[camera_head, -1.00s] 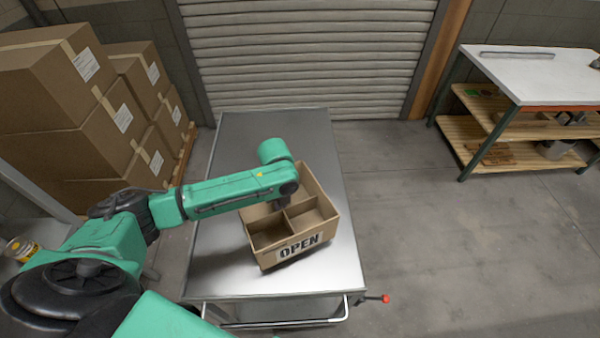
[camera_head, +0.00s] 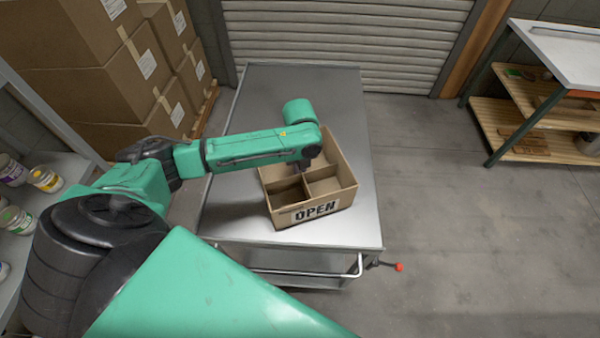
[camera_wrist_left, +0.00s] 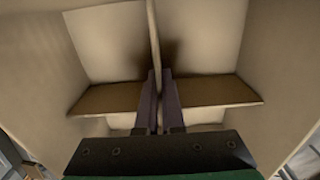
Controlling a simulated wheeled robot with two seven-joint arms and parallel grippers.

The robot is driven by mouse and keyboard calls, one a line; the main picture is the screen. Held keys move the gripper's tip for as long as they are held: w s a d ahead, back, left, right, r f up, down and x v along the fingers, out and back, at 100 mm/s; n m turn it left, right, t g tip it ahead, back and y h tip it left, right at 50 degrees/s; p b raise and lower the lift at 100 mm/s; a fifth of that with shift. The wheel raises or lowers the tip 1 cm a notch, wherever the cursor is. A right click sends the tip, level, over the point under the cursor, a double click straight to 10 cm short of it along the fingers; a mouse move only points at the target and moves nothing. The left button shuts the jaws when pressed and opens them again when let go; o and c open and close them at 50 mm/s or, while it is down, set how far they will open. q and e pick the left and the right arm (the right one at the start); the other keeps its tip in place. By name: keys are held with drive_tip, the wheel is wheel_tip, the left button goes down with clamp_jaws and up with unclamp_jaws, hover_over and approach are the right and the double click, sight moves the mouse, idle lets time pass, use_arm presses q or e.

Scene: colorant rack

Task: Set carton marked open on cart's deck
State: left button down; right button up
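The brown cardboard carton (camera_head: 343,199) has a divided inside and an "OPEN" label on its front. It is upright over the right front part of the grey metal cart's deck (camera_head: 262,105), and it looks to rest there, though a tiny gap underneath cannot be ruled out. My left gripper (camera_head: 305,167) reaches down into the carton from above. In the left wrist view its two fingers (camera_wrist_left: 160,80) are close together on either side of the carton's thin middle divider (camera_wrist_left: 155,45). The contact on the divider is partly hidden. My right gripper is not in view.
Stacked brown boxes (camera_head: 90,80) stand at the left, and a shelf with several paint cans (camera_head: 45,179) is at the lower left. A shutter door is behind the cart. A workbench (camera_head: 560,50) stands at the right. The back of the deck is clear.

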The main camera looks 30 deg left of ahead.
use_arm(q)
drive_tip(key=shift+w+f, duration=0.25)
drive_tip(key=shift+s+f, duration=0.1)
drive_tip(key=shift+f, duration=0.3)
drive_tip(key=c, duration=1)
unclamp_jaws()
drive_tip(key=shift+o, duration=0.2)
wheel_tip(320, 180, up, 15)
drive_tip(key=b, duration=0.2)
drive_tip(key=shift+f, duration=0.15)
drive_tip(key=shift+s+f, duration=0.1)
